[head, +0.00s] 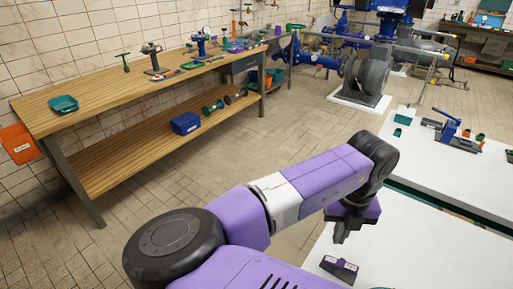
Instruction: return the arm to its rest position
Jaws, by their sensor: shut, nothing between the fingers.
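My purple, white and black arm reaches from the bottom of the head view toward the right, bent at a black joint. My gripper (341,237) hangs down from its end and points at the floor side of the white table's left edge. Its dark fingers look shut, with nothing seen between them. Whether it is above the table or just beside it is hard to tell.
A white table (440,245) is at the lower right, with a small dark purple item (339,268) near its edge. Another white table (470,160) behind it bears a blue-handled tool (447,125). A long wooden workbench (130,92) with tools stands along the left wall. Blue pumps (375,65) stand behind. Tiled floor between is clear.

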